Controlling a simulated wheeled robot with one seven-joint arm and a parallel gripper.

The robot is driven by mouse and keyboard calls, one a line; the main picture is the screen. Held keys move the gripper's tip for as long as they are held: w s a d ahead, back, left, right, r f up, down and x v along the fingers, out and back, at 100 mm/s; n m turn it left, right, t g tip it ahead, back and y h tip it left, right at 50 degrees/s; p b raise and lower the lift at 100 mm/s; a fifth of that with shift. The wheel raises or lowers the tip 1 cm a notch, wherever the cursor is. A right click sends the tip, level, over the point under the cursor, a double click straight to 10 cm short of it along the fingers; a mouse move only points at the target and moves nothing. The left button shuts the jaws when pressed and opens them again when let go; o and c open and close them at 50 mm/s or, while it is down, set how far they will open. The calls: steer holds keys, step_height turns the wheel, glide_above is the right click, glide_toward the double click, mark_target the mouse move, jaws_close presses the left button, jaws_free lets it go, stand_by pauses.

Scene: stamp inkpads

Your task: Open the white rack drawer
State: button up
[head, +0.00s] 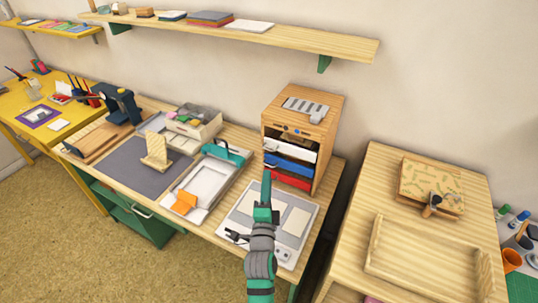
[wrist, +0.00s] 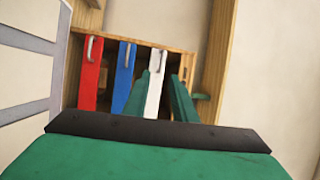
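The wooden rack (head: 325,128) stands at the back right of the workbench. Its white drawer (head: 298,150) is above the blue drawer (head: 290,165) and red drawer (head: 292,181). All three look shut, though a small gap cannot be ruled out. In the wrist view the drawers appear turned sideways, with the white drawer (wrist: 154,95) on the right and its metal handle (wrist: 163,60) at the top. My gripper (head: 267,174) is in front of the rack. In the wrist view my gripper (wrist: 160,76) is open, fingertips on either side of the white drawer's front; contact cannot be told.
A grey panel with pale pads (head: 300,222) lies on the bench below my gripper. A second wooden table (head: 420,225) stands to the right, across a narrow gap. A wall shelf (head: 250,38) hangs above.

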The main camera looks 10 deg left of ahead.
steer(key=x, duration=1.1)
steer(key=shift+r, duration=0.2)
steer(key=shift+a, duration=0.1)
jaws_close()
stand_by(1.1)
